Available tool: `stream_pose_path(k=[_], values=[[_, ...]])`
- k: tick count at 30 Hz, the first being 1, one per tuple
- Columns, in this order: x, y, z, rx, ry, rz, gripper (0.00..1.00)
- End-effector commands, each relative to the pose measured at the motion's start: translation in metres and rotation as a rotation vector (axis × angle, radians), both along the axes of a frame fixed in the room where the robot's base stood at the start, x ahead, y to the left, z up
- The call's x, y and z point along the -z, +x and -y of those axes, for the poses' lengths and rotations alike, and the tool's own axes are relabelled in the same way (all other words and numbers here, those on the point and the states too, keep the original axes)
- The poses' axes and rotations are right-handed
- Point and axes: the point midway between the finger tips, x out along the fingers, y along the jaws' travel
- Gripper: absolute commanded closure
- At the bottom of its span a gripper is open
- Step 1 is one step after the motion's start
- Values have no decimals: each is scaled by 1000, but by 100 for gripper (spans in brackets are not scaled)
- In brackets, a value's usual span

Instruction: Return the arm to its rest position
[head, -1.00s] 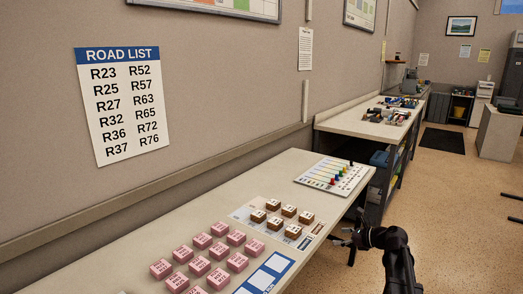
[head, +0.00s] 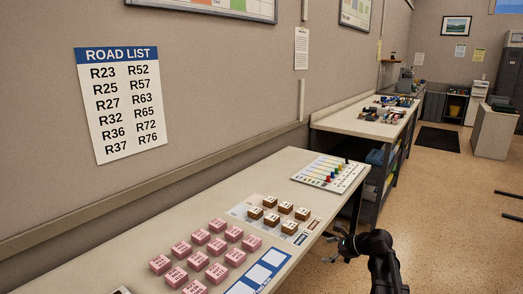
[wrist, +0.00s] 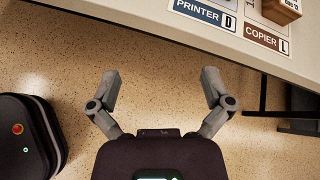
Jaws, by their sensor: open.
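My gripper (wrist: 160,88) is open and empty in the wrist view, its two fingers spread apart over the speckled floor. The table edge with the printer label (wrist: 205,12) and the copier label (wrist: 267,36) lies beyond the fingertips. In the head view my gripper (head: 336,245) is beside the near table's right edge, off the tabletop, with my dark arm bent behind it at the lower right. Nothing is between the fingers.
The near table (head: 200,209) holds pink blocks (head: 197,260), brown blocks (head: 279,214) on a labelled sheet, a blue-and-white card (head: 261,270) and a board with coloured pieces (head: 328,173). A second cluttered table (head: 350,121) stands behind. The floor (head: 450,200) to the right is open.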

Motion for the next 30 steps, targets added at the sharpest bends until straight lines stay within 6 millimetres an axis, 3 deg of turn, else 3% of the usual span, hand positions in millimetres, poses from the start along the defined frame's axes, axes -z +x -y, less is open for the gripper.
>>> stream_pose_path(k=[5, 14, 24, 30], values=[[18, -26, -22, -160, -178, 68, 0], [55, -87, -52, -613, -572, 222, 0], [79, -151, -61, -1187, -903, 344, 0], [83, -174, -58, -1424, -995, 375, 0]])
